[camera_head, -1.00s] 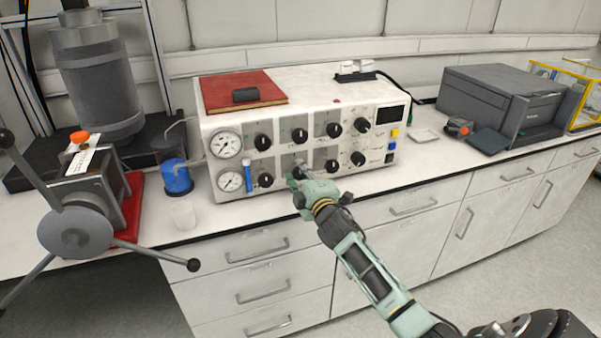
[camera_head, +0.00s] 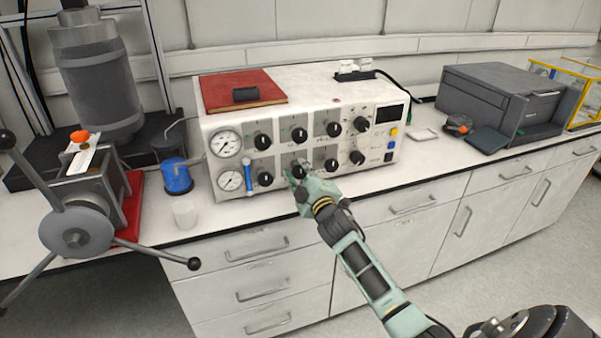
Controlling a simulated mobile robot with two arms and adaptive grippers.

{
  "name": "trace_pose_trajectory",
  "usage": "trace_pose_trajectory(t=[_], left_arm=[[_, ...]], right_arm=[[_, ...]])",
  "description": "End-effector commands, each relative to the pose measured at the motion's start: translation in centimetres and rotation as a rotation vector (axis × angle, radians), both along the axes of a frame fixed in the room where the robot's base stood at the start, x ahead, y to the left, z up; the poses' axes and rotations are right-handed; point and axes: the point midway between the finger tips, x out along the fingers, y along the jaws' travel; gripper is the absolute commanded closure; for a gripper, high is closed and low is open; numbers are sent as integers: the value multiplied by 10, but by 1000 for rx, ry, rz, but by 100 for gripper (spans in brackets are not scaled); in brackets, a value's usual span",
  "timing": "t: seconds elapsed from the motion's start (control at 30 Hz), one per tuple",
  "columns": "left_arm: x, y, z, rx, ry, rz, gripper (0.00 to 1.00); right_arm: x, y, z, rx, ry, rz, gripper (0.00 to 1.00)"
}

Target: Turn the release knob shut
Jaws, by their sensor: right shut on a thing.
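A white control box (camera_head: 330,98) stands on the bench, with two rows of black knobs and two round gauges on its front. My right gripper (camera_head: 296,176) is at the lower row, shut on a black knob (camera_head: 300,168), the second from the left. The gripper partly hides this knob, so its pointer position cannot be told. No label marks which knob is the release knob at this size. My left gripper is not in view.
A red book (camera_head: 220,92) lies on the box. A blue-filled bottle (camera_head: 177,178) and a clear beaker (camera_head: 185,214) stand left of it, near a large spoked handwheel (camera_head: 75,232). A dark printer (camera_head: 500,105) is at the right. The bench strip before the box is narrow.

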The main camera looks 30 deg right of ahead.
Motion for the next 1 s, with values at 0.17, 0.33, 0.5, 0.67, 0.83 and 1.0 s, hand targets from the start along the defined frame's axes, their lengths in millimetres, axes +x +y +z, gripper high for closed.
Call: trace_pose_trajectory(t=[0.17,0.33,0.5,0.67,0.83,1.0], left_arm=[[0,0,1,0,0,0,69],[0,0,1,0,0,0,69],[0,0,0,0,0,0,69],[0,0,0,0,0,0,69],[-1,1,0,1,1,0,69],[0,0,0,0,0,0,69]], right_arm=[[1,-3,12,-5,-20,-3,65],[1,-3,9,-4,-16,-2,59],[1,-2,6,-2,-10,-1,59],[0,-1,4,-3,-7,-1,59],[-9,1,2,-2,-4,0,59],[-39,9,1,-2,-3,0,59]])
